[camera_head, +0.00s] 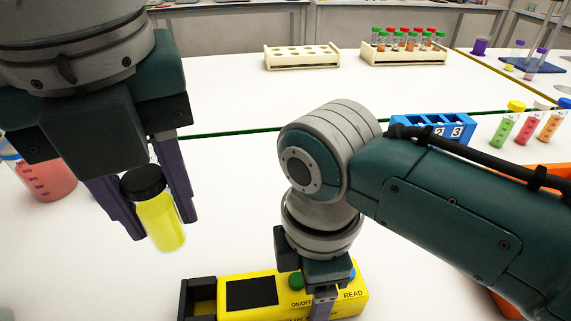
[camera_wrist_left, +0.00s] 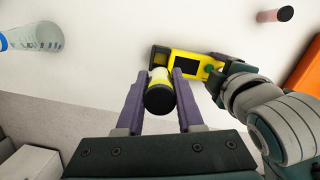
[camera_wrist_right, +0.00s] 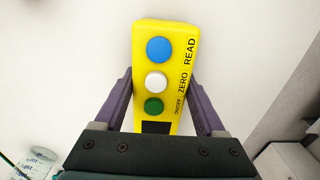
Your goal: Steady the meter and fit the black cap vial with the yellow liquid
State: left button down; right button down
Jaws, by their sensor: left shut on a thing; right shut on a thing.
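The black cap vial with yellow liquid (camera_head: 160,220) is held nearly upright, slightly tilted, by my left gripper (camera_head: 152,215), which is shut on it above the table. The vial also shows cap-first in the left wrist view (camera_wrist_left: 159,96). The yellow meter (camera_head: 285,296) lies on the table below and right of the vial, with a dark screen and an open black vial well (camera_head: 199,298) at its left end. My right gripper (camera_wrist_right: 160,105) is shut across the meter's body near its buttons; its fingertips are partly hidden in the head view.
A beaker of red liquid (camera_head: 45,178) stands at the left. A blue numbered rack (camera_head: 432,127) and several coloured tubes (camera_head: 527,128) are at the right. Cream racks (camera_head: 302,57) stand at the back. The table around the meter is mostly clear.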

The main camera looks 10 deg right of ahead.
pick_arm(q)
notch_tip(320, 180, down, 6)
jog(key=n, duration=0.6)
send_over(206, 312)
jog(key=shift+g+y, duration=0.3)
jog(key=shift+f, duration=2.25)
jog(key=shift+f, duration=0.95)
jog(key=shift+r, duration=0.75)
jog(key=shift+f, duration=0.8)
jog(key=shift+r, duration=0.85)
jog(key=shift+f, duration=0.9)
jog(key=shift+r, duration=0.1)
jog(key=shift+r, duration=0.75)
